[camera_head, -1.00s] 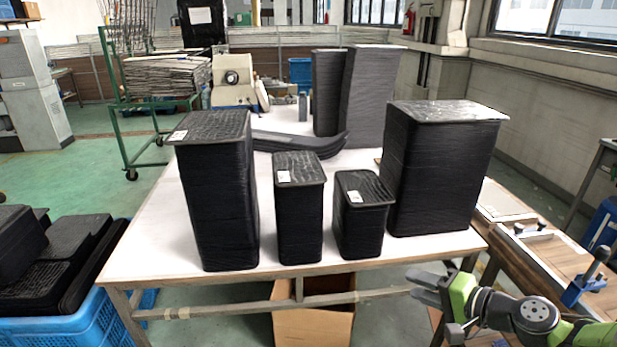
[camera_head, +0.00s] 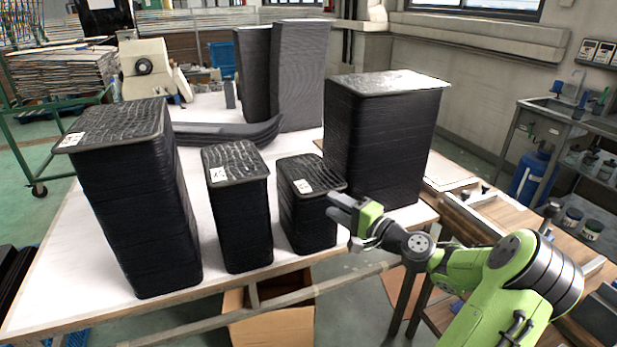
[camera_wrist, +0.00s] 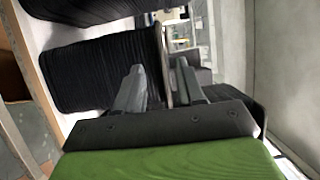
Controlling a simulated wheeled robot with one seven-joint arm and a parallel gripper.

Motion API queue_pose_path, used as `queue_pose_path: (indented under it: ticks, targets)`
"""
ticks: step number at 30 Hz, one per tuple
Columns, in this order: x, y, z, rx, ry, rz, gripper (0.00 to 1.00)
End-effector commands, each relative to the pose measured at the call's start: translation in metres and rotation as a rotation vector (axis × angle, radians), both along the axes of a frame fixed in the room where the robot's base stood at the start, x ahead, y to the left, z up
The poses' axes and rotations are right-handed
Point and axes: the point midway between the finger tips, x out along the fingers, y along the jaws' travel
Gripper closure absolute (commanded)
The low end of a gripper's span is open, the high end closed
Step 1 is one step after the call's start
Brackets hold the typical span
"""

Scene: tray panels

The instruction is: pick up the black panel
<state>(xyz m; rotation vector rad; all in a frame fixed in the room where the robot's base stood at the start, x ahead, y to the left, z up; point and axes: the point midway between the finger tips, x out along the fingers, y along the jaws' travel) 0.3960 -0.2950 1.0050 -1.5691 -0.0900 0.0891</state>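Several stacks of black panels stand on the white table. The shortest stack, right of centre in the front row, has a labelled black top panel (camera_head: 307,177) with a rim that juts out. My gripper (camera_head: 336,207) is at the right front corner of this stack, close to the rim. In the wrist view the two fingers of my gripper (camera_wrist: 160,70) are apart, with the thin edge of a panel (camera_wrist: 165,62) showing between them. The ribbed side of the stack (camera_wrist: 100,70) lies to the left. Whether a finger touches the panel cannot be told.
A tall stack (camera_head: 383,140) stands close behind my gripper. Two more stacks, a medium one (camera_head: 240,215) and a tall one (camera_head: 135,205), stand to the left. Curved panels (camera_head: 220,135) lie behind them. A wooden bench (camera_head: 500,225) is at the right.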

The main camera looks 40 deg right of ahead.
Motion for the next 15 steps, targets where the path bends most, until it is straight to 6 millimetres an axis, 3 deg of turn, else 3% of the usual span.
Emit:
queue_pose_path:
  ticks: [9, 15]
  targets:
    - [0.051, 0.007, 0.001, 0.0, 0.0, 0.002, 0.62]
    - [0.054, 0.006, 0.002, 0.001, 0.001, -0.001, 0.62]
